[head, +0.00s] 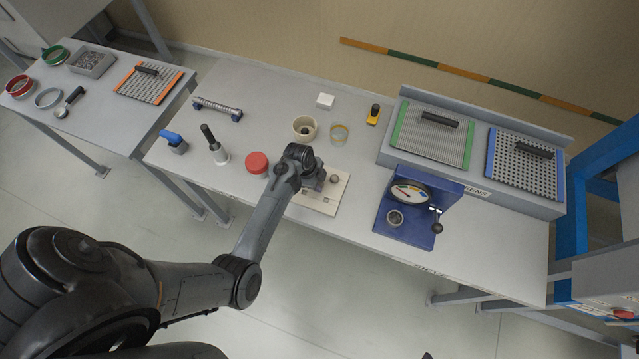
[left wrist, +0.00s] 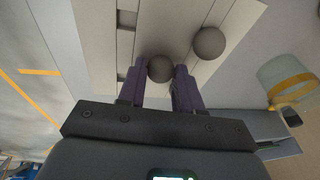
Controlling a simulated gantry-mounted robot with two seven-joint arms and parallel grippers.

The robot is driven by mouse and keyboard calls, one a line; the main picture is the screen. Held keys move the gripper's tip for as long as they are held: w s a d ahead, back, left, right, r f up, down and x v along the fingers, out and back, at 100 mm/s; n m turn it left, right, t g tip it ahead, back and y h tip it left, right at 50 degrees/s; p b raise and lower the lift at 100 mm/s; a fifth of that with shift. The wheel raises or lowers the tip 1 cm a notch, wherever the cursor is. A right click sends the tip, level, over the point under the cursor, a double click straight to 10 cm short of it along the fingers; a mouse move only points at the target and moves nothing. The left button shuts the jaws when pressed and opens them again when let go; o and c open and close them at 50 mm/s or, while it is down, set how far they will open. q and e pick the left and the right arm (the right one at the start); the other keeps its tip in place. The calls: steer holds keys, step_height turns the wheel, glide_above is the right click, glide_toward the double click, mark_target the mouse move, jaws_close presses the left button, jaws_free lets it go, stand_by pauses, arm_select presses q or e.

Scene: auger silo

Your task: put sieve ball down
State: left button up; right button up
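A small dark grey sieve ball (left wrist: 160,68) sits between the fingertips of my left gripper (left wrist: 160,82), which look closed against its sides. The ball is at the surface of a pale grooved block (left wrist: 105,50); whether it rests there I cannot tell. A second, larger-looking grey ball (left wrist: 209,43) is on the same block, right of the fingers. In the head view my left gripper (head: 312,184) is low over the block (head: 325,202), and the second ball (head: 334,179) shows beside it. The wrist hides the held ball there. My right gripper is not in view.
A cream bowl (head: 304,128) with something dark in it and a yellowish ring cup (head: 340,134) stand behind the block. A red round lid (head: 257,162) is to its left, a blue gauge device (head: 410,210) to its right. The table's front right is clear.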

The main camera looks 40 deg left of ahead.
arm_select(q)
jaws_close()
